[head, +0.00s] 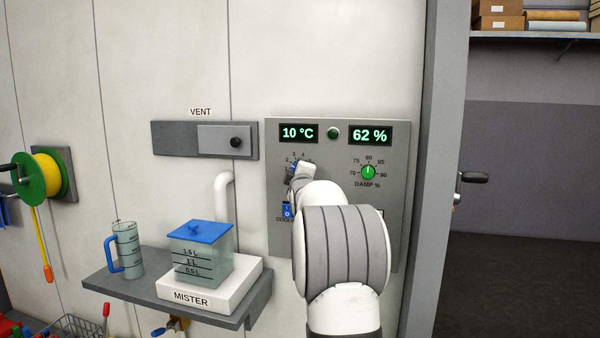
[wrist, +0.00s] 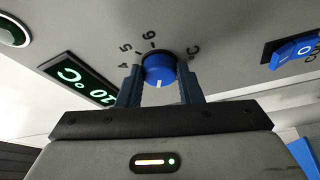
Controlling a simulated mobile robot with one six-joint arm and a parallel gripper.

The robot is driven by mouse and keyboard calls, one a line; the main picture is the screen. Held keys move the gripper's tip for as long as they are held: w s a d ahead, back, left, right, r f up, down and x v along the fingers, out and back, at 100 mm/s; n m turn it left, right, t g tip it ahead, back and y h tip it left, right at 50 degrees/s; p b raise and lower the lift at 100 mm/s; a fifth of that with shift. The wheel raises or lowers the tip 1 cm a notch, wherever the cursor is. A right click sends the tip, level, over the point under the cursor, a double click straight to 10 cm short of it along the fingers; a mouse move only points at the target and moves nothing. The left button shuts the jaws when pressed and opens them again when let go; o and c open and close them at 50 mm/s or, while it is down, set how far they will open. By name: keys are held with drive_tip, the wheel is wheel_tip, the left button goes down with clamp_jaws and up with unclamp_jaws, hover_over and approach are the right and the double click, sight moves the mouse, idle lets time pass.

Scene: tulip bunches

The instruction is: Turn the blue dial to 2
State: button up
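The blue dial (wrist: 159,70) is on the grey wall panel (head: 340,220), between the fingers of my gripper (wrist: 160,84). The fingers stand against both sides of the dial with no clear gap. Its white mark points toward the bottom of the wrist view. The figures 5 and 6 show beside it there; those on the gripper side are hidden. In the head view my gripper (head: 294,172) and arm cover most of the dial, with 2, 3 and 4 showing around it. The temperature display (head: 298,133) above it reads 10 °C.
A green DAMP dial (head: 369,172) is right of my gripper, under a 62 % display (head: 370,135). A blue switch (head: 287,211) is just below the blue dial. A shelf (head: 230,311) with a mister tank (head: 200,255) and a jug (head: 126,250) juts out at left.

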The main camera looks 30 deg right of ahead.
drive_tip(key=o, duration=0.4)
drive_tip(key=shift+a, duration=0.1)
drive_tip(key=shift+o, duration=0.2)
drive_tip(key=b+v, duration=0.1)
drive_tip(key=v, duration=0.6)
drive_tip(key=shift+s+a+f+b, duration=0.15)
drive_tip(key=shift+s+f+b, duration=0.05)
drive_tip(key=shift+s+b, duration=0.15)
drive_tip(key=s+a+f+m+g+y+p, duration=0.2)
drive_tip(key=s+a+f+g+y+p, duration=0.15)
drive_tip(key=s+a, duration=0.45)
drive_tip(key=s+a+f+m+g+y+p, duration=0.25)
drive_tip(key=a+f, duration=0.25)
drive_tip(key=a, duration=0.7)
drive_tip(key=s+a+f+m+g+y+p, duration=0.1)
drive_tip(key=s+a+f+g, duration=0.2)
drive_tip(key=s, duration=0.5)
drive_tip(key=s+a+f+m+g+y+p, duration=0.1)
drive_tip(key=s+a+f+m+g, duration=0.1)
drive_tip(key=s, duration=0.6)
drive_tip(key=s+a+f+m+g+p, duration=0.1)
drive_tip(key=s+a+f+g, duration=0.2)
drive_tip(key=s+a, duration=0.3)
drive_tip(key=s+f, duration=0.1)
drive_tip(key=s, duration=0.1)
drive_tip(key=shift+s+a+f+m+g+y, duration=0.25)
drive_tip(key=shift+s+a+m+g+y, duration=0.05)
drive_tip(key=shift+s+a+m+y, duration=0.1)
